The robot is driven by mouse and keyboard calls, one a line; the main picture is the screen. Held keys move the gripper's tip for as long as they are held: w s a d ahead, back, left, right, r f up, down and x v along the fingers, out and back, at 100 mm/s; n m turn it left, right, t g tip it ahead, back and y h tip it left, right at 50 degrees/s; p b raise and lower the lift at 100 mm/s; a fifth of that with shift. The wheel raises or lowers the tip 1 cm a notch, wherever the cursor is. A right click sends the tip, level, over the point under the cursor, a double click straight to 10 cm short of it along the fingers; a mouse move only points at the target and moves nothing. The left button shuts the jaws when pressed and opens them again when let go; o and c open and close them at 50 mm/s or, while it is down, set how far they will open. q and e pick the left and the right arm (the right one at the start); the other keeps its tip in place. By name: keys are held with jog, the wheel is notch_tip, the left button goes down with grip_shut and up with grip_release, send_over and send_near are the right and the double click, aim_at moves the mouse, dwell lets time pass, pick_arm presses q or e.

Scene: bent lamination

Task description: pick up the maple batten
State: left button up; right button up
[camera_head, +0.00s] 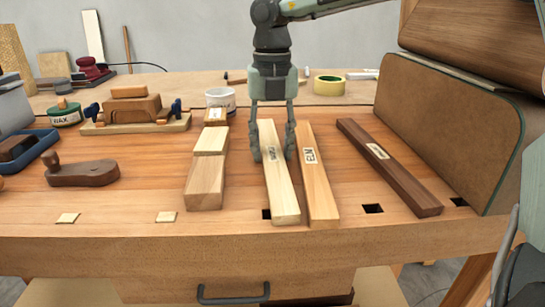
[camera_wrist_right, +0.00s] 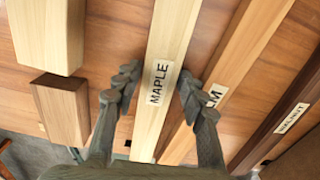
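The maple batten (camera_head: 283,197) is a long pale strip lying on the workbench, pointing away from me. Its MAPLE label shows in the right wrist view (camera_wrist_right: 159,82). My right gripper (camera_head: 272,156) comes down over the batten from above. Its two fingers are apart, one on each side of the batten near the label, also in the right wrist view (camera_wrist_right: 157,80). I see a small gap on the left finger's side; the right finger is very close to the batten's edge, and I cannot tell whether it touches. My left gripper is not in view.
The elm batten (camera_head: 317,186) lies close on the right, with the dark walnut batten (camera_head: 391,168) farther right. The workbench front edge (camera_head: 120,248) is clear.

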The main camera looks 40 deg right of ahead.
grip_shut()
